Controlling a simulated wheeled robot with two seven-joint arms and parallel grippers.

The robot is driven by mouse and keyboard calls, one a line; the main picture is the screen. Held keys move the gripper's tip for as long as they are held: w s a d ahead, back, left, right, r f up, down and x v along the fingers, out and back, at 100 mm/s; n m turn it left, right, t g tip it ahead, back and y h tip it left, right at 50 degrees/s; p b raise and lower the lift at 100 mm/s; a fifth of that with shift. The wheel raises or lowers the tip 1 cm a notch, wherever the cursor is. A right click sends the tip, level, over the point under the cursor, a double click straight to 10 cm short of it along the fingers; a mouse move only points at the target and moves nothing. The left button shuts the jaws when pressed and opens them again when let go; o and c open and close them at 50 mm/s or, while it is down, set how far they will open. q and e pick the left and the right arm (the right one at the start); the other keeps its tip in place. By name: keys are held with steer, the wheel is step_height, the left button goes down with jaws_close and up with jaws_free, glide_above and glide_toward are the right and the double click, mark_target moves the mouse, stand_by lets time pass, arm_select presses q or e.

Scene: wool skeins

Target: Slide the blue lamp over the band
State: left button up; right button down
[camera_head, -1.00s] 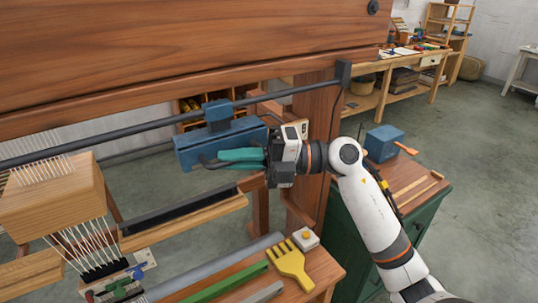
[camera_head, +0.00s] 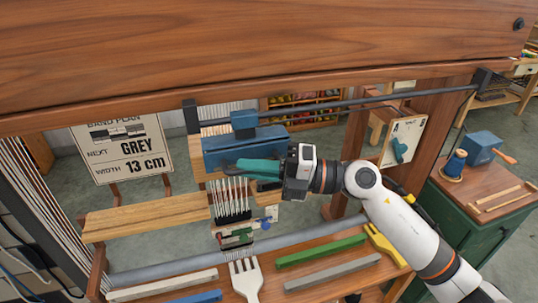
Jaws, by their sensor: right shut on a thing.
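The blue lamp (camera_head: 243,147) is a long blue box hanging from a dark rail (camera_head: 350,103) by a blue slider block. My right gripper (camera_head: 245,167) is at its front, its teal fingers shut on the lamp's dark handle. The band (camera_head: 237,239), a short woven piece with coloured patches, lies lower down, below the row of white threads and dark heddles. The lamp is above the band in the picture, with its right part reaching further right. The lamp's lower right edge is partly hidden by my gripper. My left gripper is not in view.
A wooden beam (camera_head: 250,50) crosses above the rail. A white fork (camera_head: 244,278), green bar (camera_head: 320,250), grey bar (camera_head: 332,272) and yellow comb (camera_head: 385,243) lie on the front ledge. A green cabinet (camera_head: 470,225) stands at right.

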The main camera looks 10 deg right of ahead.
steer(key=shift+s+a+p, duration=0.1)
steer(key=shift+a+p, duration=0.3)
steer(key=shift+a, duration=0.8)
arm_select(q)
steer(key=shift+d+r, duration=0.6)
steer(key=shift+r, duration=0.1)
arm_select(e)
steer(key=shift+f, duration=0.1)
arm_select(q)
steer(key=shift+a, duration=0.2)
arm_select(e)
steer(key=c, duration=1.7)
jaws_free()
steer(key=shift+o, duration=1)
steer(key=shift+a, duration=0.25)
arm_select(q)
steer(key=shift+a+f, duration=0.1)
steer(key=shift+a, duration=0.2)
arm_select(e)
steer(key=shift+d, duration=0.1)
